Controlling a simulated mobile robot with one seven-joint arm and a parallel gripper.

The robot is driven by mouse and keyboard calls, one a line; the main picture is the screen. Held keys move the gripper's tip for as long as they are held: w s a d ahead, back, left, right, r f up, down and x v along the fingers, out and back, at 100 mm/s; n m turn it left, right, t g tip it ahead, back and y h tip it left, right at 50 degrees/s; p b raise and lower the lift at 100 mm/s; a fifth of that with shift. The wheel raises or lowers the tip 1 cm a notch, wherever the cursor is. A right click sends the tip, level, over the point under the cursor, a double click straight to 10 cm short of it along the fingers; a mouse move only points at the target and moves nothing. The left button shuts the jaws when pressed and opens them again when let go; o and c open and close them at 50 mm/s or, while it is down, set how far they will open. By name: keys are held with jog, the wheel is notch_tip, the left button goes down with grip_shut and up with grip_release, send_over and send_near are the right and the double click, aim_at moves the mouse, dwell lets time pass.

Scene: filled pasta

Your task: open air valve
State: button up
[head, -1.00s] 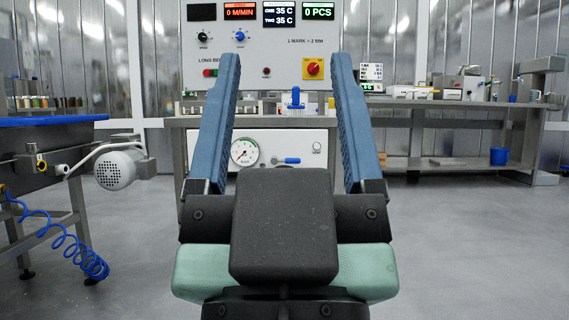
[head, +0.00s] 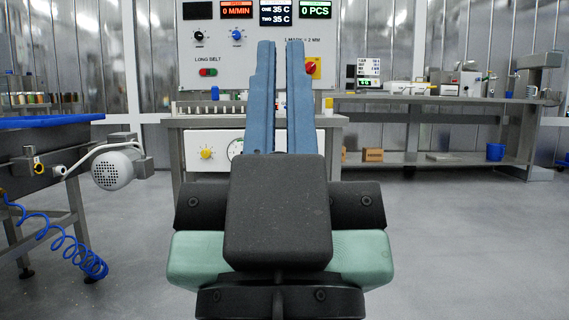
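My gripper (head: 281,44) points away from the camera. Its two long blue fingers stand almost together, with a narrow gap between them. I cannot tell whether anything is held in that gap. The white panel (head: 217,137) under the bench carries a round pressure gauge (head: 235,149), its right part covered by my fingers, and a yellow knob (head: 207,153) to its left. The blue valve lever, seen right of the gauge a second ago, is hidden behind my fingers and gripper body. Whether they touch it is not visible.
A control cabinet (head: 217,50) with displays, knobs and a red switch (head: 312,67) stands behind the bench. A blue-topped table (head: 50,121) with a motor (head: 112,170) and coiled blue hose is at the left. A long bench (head: 430,98) runs at the right. The floor (head: 460,250) there is clear.

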notch_tip(320, 180, up, 29)
jog(key=p, duration=2.7)
jog(key=shift+r, duration=0.1)
grip_shut()
